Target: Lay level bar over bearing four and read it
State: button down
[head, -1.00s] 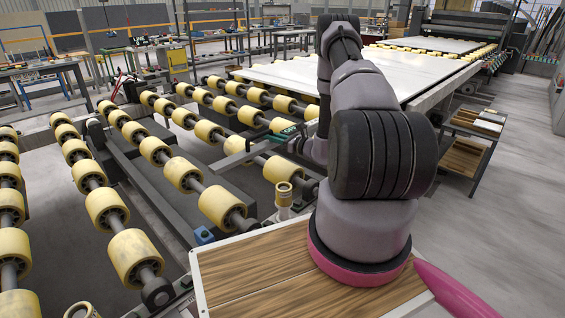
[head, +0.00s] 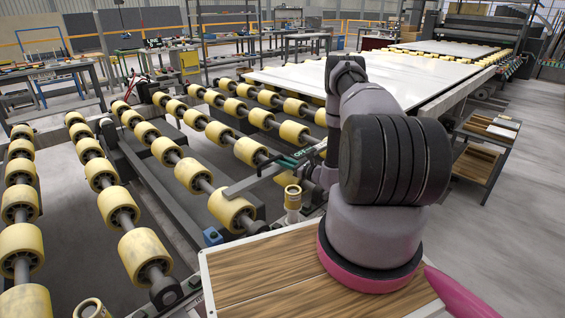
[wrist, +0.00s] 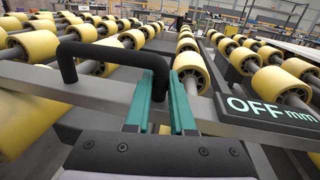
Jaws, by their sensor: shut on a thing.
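The level bar (head: 254,179) is a long grey bar held over the near ends of the rollers in the head view. In the wrist view the bar (wrist: 70,88) crosses the picture, with a black loop handle (wrist: 115,52) and a dark display (wrist: 272,108) reading "OFF mm". My gripper (wrist: 163,100) has teal fingers, shut on the handle's right leg; it also shows in the head view (head: 294,162), partly behind my arm. I cannot tell whether the bar touches anything below. No number marks bearing four, so I cannot tell which one it is.
Rows of yellow rollers (head: 168,151) on dark shafts fill the left and middle. A pale slab (head: 400,75) lies on the line behind my arm. A yellow-topped cylinder (head: 293,198) stands close below the bar. A shelf cart (head: 482,160) stands right, with open floor beyond.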

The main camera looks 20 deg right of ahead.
jog(key=c, duration=0.8)
grip_release()
jog(key=shift+f, duration=0.1)
jog(key=shift+o, duration=0.2)
